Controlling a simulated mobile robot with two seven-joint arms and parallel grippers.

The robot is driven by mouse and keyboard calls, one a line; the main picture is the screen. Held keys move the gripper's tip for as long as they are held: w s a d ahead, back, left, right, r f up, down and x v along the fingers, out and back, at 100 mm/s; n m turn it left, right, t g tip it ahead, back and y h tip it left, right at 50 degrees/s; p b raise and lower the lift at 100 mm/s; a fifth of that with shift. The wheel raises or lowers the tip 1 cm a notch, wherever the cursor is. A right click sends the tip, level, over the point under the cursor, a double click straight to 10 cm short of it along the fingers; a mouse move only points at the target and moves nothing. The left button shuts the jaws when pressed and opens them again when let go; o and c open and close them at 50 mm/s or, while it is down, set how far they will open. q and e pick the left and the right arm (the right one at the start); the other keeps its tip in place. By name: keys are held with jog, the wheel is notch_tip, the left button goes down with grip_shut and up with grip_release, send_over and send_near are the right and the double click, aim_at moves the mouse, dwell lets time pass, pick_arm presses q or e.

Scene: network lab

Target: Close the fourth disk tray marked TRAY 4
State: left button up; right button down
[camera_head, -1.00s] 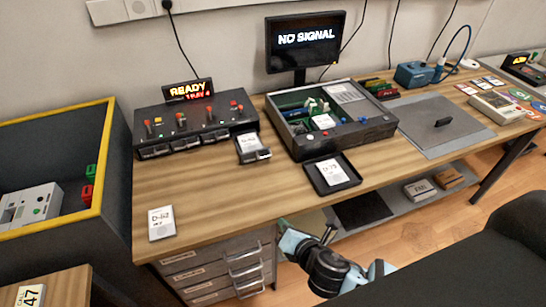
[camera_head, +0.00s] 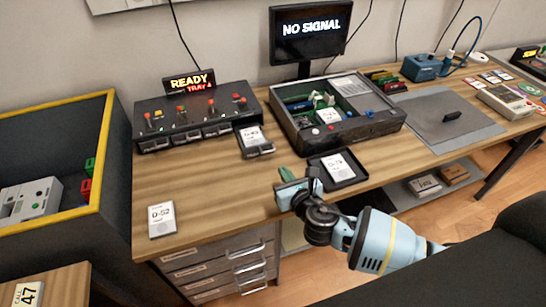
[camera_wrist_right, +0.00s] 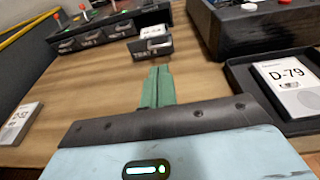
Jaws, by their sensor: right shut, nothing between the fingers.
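The dark disk unit (camera_head: 185,122) stands at the back left of the bench, with several tray fronts along its lower edge. Its rightmost tray (camera_head: 259,150) is pulled out toward me with a labelled disk (camera_head: 251,137) in it. The open tray also shows in the right wrist view (camera_wrist_right: 152,48), ahead of the fingers. My right gripper (camera_head: 284,172) is over the bench's front part, in front of the open tray and apart from it. Its green fingers (camera_wrist_right: 157,88) are together and empty. My left gripper is not in view.
A lit sign (camera_head: 190,83) reads READY TRAY 4. A black tray with disk D-79 (camera_head: 339,164) lies just right of my right gripper. A disk D-52 (camera_head: 162,219) lies at the bench's front left. An open dark case (camera_head: 371,127) stands right of the disk unit. Bare wood lies between.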

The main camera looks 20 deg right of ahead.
jog(key=b+x, duration=0.1)
jog(key=x, duration=0.7)
jog(key=shift+w+f, duration=0.1)
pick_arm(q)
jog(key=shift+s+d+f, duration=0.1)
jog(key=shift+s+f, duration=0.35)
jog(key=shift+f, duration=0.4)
pick_arm(e)
jog(key=shift+w, duration=0.45)
jog(key=shift+w, duration=0.1)
